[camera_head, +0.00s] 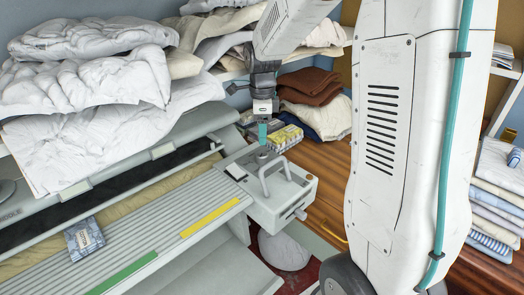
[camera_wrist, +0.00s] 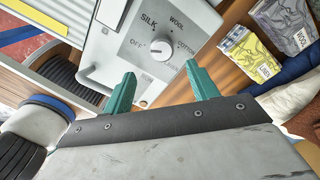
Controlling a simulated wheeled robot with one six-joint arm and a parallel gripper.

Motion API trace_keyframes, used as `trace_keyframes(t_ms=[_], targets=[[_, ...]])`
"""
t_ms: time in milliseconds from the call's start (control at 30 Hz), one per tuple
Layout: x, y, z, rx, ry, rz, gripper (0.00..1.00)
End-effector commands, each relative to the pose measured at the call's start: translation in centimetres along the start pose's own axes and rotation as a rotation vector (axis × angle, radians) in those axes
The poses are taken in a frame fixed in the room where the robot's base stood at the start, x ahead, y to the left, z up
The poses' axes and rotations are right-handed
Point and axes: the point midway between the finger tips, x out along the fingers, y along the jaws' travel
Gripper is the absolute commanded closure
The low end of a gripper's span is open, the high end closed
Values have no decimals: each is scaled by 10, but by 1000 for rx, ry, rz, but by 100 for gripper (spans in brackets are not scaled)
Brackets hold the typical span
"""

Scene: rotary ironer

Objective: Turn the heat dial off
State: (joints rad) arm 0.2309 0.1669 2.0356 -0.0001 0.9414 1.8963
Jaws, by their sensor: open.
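The heat dial (camera_wrist: 160,47) is a round white knob on the light grey control panel (camera_wrist: 118,48) in the wrist view. Printed words around it include OFF at its left, SILK and WOOL above, and COTTON at its right. I cannot tell clearly which mark it points to. My gripper (camera_wrist: 160,71) has two teal fingers, spread apart and empty, with the dial beyond and between their tips in the picture. In the head view my gripper (camera_head: 263,134) points down over the top of the grey control box (camera_head: 293,196); the dial is not clear there.
A grey bar handle (camera_head: 276,176) stands up from the box, and a small lever (camera_head: 298,214) sticks out of its front. Yellow-grey boxes (camera_head: 286,138) and folded cloths (camera_head: 310,92) lie close behind. The slatted ironer table (camera_head: 150,232) extends left.

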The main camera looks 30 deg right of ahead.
Motion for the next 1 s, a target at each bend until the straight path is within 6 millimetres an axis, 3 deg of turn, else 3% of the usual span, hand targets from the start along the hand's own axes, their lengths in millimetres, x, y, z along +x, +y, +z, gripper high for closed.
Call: trace_keyframes(t_ms=[167,600,933,967,1000], targets=[[14,-4,0,40,0,1,41],[74,-3,0,37,0,0,41],[80,-3,0,36,-1,-2,41],[80,-3,0,37,-1,-2,44],[80,-3,0,36,-1,-2,55]])
